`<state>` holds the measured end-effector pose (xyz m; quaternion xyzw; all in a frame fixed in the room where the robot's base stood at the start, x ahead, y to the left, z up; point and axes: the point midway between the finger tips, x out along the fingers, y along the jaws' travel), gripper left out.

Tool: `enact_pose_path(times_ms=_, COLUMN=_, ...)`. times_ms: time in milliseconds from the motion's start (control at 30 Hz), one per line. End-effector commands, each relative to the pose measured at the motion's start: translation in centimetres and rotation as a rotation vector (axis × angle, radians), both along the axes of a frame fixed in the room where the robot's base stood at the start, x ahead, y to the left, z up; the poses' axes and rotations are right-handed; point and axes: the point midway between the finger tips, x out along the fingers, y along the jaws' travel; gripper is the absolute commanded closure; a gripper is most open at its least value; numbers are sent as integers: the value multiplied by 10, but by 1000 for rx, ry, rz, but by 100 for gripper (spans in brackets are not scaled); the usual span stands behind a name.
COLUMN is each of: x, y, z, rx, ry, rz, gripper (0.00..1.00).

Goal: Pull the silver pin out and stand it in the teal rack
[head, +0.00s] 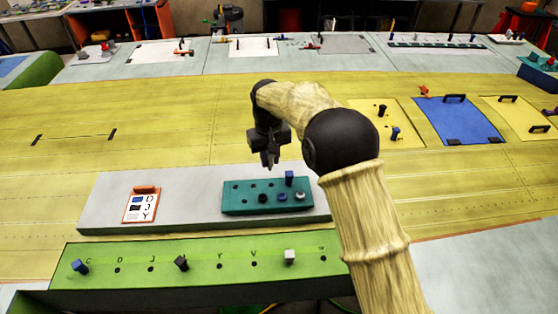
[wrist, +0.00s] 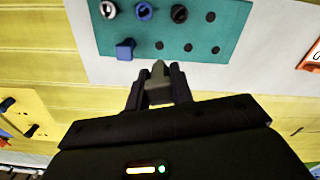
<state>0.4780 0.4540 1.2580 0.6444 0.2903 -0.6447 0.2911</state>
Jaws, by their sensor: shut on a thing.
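My gripper (head: 270,158) is above the back edge of the teal rack (head: 242,206), shut on a silver-grey pin. In the wrist view the pin (wrist: 158,70) shows as a grey tip between the fingertips; its head is hidden by the jaws. It is apart from the rack, as far as I can tell. The rack, also in the wrist view (wrist: 205,30), has plain holes, ringed holes in silver (wrist: 108,9), blue (wrist: 144,11) and black (wrist: 179,13), and a blue pin (head: 289,177) standing in its back row.
The green strip (head: 200,281) in front holds a blue pin (head: 80,266), a black pin (head: 181,263) and a light grey pin (head: 289,257) among lettered holes.

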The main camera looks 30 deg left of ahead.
Motion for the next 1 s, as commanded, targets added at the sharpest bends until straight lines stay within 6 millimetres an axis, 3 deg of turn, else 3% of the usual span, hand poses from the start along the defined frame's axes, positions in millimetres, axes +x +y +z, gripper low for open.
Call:
enact_pose_path(times_ms=367, x=0, y=0, z=-4, rx=0, ry=0, rz=-1, gripper=100)
enact_pose_path(times_ms=1000, x=0, y=-1, z=-59, rx=-1, ry=1, rz=-1, gripper=100)
